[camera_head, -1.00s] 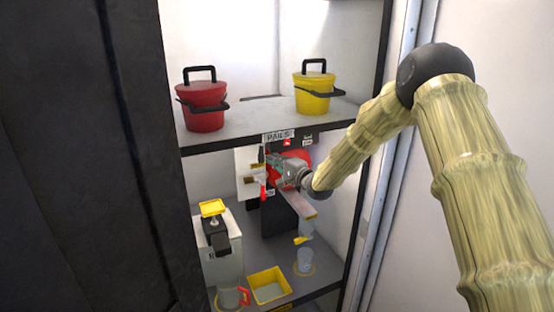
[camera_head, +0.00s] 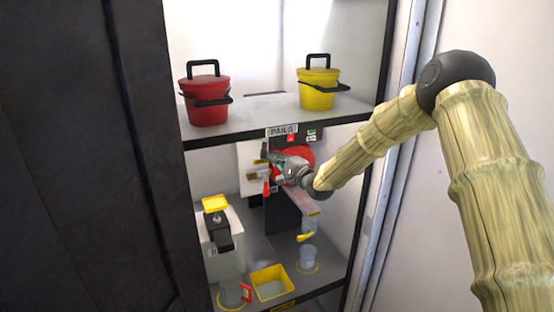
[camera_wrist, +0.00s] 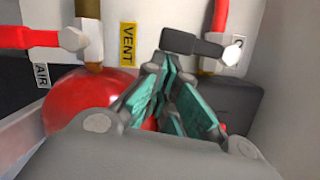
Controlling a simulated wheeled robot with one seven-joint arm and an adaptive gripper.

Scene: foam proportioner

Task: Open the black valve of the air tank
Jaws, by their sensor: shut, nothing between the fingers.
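The black valve lever (camera_wrist: 192,45) shows in the wrist view, roughly level, its right end at a pale hex nut on a brass pipe. The red air tank (camera_wrist: 85,108) is below and left, partly hidden by my gripper. My gripper (camera_wrist: 163,62), with teal finger pads, is shut and empty. Its tips appear just below the lever's left end; I cannot tell whether they touch it. In the head view my gripper (camera_head: 276,160) is in front of the red tank (camera_head: 301,160), and the black lever is not clear there.
A red lever (camera_wrist: 28,38) is at upper left, near a yellow VENT label (camera_wrist: 128,43) and an AIR label (camera_wrist: 42,76). Above is a shelf (camera_head: 250,120) with a red pail (camera_head: 205,103) and a yellow pail (camera_head: 317,90). A yellow tray (camera_head: 271,283) sits below.

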